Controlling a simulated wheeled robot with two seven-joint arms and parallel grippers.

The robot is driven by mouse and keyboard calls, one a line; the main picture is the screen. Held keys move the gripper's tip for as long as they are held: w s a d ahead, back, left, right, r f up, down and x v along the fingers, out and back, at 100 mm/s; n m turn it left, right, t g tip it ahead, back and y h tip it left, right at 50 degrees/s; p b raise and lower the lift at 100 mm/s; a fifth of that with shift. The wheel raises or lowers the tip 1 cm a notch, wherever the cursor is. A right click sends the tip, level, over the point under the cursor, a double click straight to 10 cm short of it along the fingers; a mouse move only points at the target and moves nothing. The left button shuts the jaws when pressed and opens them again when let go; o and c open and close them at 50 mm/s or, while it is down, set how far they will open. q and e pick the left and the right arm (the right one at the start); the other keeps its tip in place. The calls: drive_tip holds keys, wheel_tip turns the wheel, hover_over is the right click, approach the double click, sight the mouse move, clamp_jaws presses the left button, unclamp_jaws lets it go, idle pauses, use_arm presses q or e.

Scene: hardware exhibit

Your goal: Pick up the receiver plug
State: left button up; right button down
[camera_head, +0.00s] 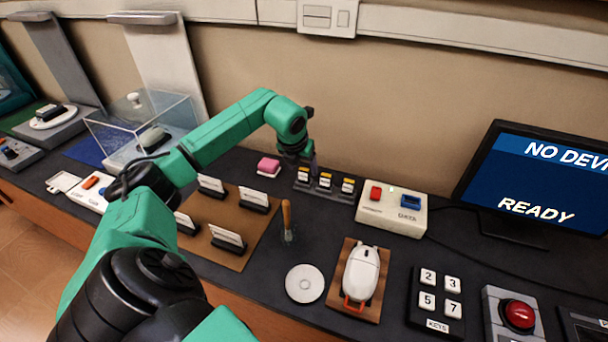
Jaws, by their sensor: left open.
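I take the receiver plug to be among the small dark pieces with yellow and white tops (325,180) in a dark holder at the back of the counter; they are too small to tell apart. My left gripper (313,168) is just above and behind the left end of this holder, pointing down. It is open, its fingers are small and dark, and I cannot tell whether they touch a piece. My right gripper is not in view.
Right of the holder stands a cream box (391,212) with a red and a blue part. In front are a brush (287,222), a white disc (305,283) and a white mouse (362,272) on a wooden board. A monitor (539,185) stands at right.

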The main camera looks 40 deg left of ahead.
sight(304, 170)
use_arm(q)
drive_tip(key=x, duration=0.2)
drive_tip(key=shift+w+f, duration=0.2)
drive_tip(key=shift+f, duration=0.15)
drive_tip(key=shift+w+f, duration=0.1)
drive_tip(key=shift+f, duration=0.15)
clamp_jaws()
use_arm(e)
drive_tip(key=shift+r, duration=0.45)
use_arm(q)
drive_tip(key=shift+r, duration=0.2)
